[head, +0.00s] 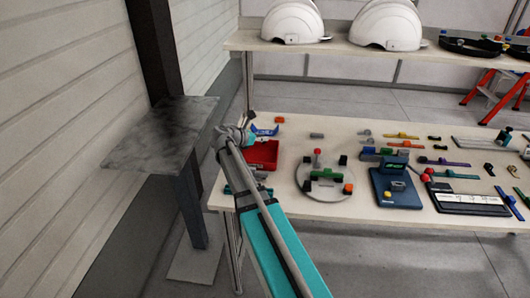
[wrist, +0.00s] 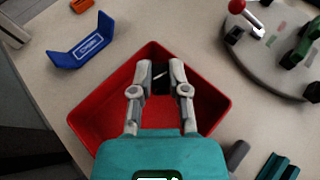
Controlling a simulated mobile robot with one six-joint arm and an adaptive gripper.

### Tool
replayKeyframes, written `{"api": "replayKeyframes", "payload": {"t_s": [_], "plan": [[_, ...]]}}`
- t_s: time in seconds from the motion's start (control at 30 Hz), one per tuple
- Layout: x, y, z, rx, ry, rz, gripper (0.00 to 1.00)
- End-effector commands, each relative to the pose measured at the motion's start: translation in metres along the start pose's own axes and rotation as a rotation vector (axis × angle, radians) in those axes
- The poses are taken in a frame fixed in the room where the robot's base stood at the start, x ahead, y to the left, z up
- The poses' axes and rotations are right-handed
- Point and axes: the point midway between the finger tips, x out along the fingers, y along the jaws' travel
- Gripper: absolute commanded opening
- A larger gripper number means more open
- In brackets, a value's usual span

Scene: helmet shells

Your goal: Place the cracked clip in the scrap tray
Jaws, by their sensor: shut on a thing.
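My gripper (wrist: 160,66) is shut on a small black clip (wrist: 160,78) with a pale line across it, held between the fingertips. In the wrist view, the gripper and clip are over the red tray (wrist: 208,102). I cannot tell how high the clip is above the tray floor. The visible tray floor around the fingers looks bare, and the gripper body hides its near part. In the head view, the red tray (head: 263,157) is at the left end of the table, partly behind my arm. The clip cannot be made out there.
A blue bracket (wrist: 85,44) and an orange block (wrist: 82,5) lie beyond the tray. A round grey fixture (head: 325,188) stands to its right. Several clips and blue pads fill the table further right. White helmet shells (head: 293,22) sit on the back shelf.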

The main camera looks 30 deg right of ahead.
Motion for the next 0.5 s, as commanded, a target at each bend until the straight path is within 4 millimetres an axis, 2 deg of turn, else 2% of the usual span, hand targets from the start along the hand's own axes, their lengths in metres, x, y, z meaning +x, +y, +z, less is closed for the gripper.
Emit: {"api": "replayKeyframes", "payload": {"t_s": [0.03, 0.2, 0.5], "plan": [[0.008, 0.004, -0.008, 0.000, 0.000, -0.001, 0.03], [0.020, 0.011, -0.016, 0.000, 0.000, -0.001, 0.03], [0.024, 0.013, -0.017, 0.000, 0.000, 0.000, 0.03]]}}
